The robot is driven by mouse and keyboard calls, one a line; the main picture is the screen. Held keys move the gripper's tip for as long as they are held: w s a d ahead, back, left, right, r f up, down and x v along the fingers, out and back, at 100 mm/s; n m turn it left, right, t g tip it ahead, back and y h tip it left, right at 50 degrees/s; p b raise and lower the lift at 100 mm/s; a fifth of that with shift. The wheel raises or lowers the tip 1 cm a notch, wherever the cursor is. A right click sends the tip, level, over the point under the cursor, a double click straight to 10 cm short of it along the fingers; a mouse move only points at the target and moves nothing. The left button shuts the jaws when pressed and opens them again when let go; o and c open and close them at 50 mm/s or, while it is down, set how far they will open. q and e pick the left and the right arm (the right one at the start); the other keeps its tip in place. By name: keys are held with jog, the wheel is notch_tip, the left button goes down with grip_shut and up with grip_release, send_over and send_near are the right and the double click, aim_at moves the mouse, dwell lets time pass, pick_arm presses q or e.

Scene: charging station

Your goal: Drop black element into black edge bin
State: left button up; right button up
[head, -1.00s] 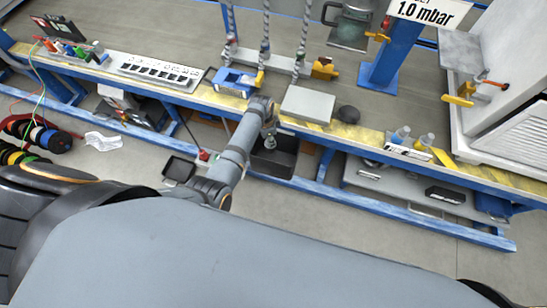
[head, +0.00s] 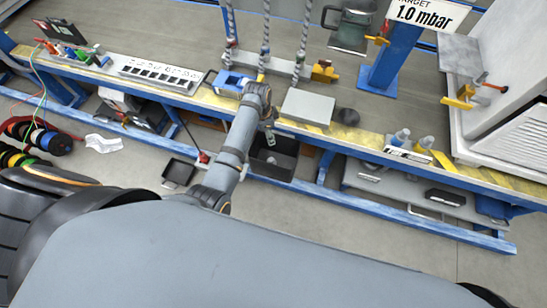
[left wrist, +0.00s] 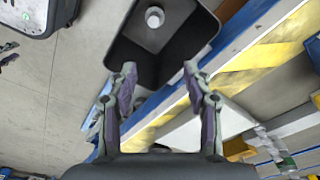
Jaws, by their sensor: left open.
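My left gripper (head: 270,138) is over the dark bin (head: 272,172) at the front edge of the workbench. In the left wrist view the gripper (left wrist: 157,78) is open, with its two fingers well apart and nothing between them. The bin's dark rim and inner wall (left wrist: 150,62) fill the top middle of that view, just beyond the fingertips. A small pale round thing (left wrist: 155,16) shows inside the bin. I cannot make out a separate black element in the bin or the gripper. My right gripper is not in view.
A small black tray (head: 178,173) lies on the floor left of the bin. The blue bench rail (head: 345,187) runs below.

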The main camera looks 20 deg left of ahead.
pick_arm(q)
jog(key=r, duration=0.5)
jog(key=shift+s+a+r, duration=0.2)
jog(key=shift+a+r, duration=0.05)
jog(key=shift+a, duration=0.05)
